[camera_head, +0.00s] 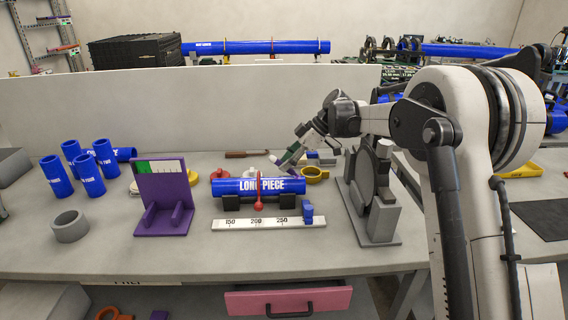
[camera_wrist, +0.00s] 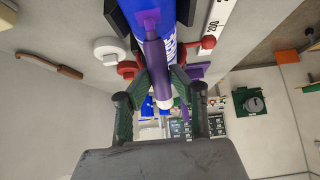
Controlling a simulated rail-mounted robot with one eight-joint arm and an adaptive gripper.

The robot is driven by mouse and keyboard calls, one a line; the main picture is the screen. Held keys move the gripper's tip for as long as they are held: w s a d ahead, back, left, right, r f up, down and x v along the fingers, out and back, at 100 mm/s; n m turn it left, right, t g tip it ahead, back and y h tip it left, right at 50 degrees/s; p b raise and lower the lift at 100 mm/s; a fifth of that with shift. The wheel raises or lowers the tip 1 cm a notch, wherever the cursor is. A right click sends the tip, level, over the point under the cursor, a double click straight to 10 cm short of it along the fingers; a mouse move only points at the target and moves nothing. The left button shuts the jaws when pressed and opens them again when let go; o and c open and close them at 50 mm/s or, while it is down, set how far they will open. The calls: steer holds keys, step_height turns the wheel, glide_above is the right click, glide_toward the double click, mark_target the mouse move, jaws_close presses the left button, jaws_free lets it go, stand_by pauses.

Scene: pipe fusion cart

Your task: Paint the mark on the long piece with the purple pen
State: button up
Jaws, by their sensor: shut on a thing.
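The blue long piece (camera_head: 228,188), printed LONG PIECE, lies level across two black supports on the bench. It also shows at the top of the wrist view (camera_wrist: 128,14). My gripper (camera_head: 291,154) is behind and above its right part, tilted. In the wrist view, my gripper's dark green fingers (camera_wrist: 160,76) are shut on the purple pen (camera_wrist: 154,48). The pen points toward the long piece and overlaps it in that view; whether its tip touches the pipe I cannot tell. I cannot make out the mark.
A red pointer (camera_head: 259,203) stands in front of the long piece, with a white ruler (camera_head: 238,224) before it. A purple stand (camera_head: 160,222) is to the left, with several blue pipes beyond. A grey machine (camera_head: 382,225) stands right. A yellow ring (camera_head: 315,174) lies behind.

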steer(key=shift+d, duration=0.5)
steer(key=shift+a, duration=0.25)
steer(key=shift+a, duration=0.25)
steer(key=shift+s+a, duration=0.1)
steer(key=shift+a, duration=0.4)
steer(key=shift+d+b, duration=0.3)
steer(key=shift+d, duration=0.2)
stand_by(0.4)
steer(key=shift+r, duration=0.1)
stand_by(0.3)
steer(key=shift+r+p, duration=1.65)
steer(key=shift+r, duration=1.75)
